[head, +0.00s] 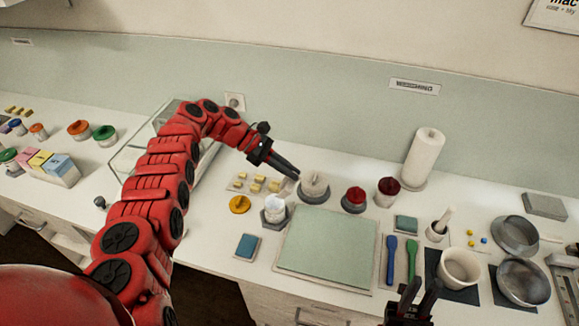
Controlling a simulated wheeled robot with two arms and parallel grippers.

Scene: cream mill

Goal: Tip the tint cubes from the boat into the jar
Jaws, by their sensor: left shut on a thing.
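My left gripper (292,172) reaches in from the left above the counter and is shut. Its fingertips meet the edge of a pale grey round piece (314,188) with a raised middle; I cannot tell whether this is the boat or a lidded pot. An open, pale jar (275,208) stands just in front and left, with a yellow round lid (239,204) lying beside it. Small yellow and blue cubes (484,240) lie loose at the right. No cubes show at the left fingertips. My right gripper (418,292) is at the front edge, fingers apart and empty.
A green mat (328,245) lies clear in the middle. Red-lidded jars (387,192) stand behind it, and a paper roll (423,158) behind those.

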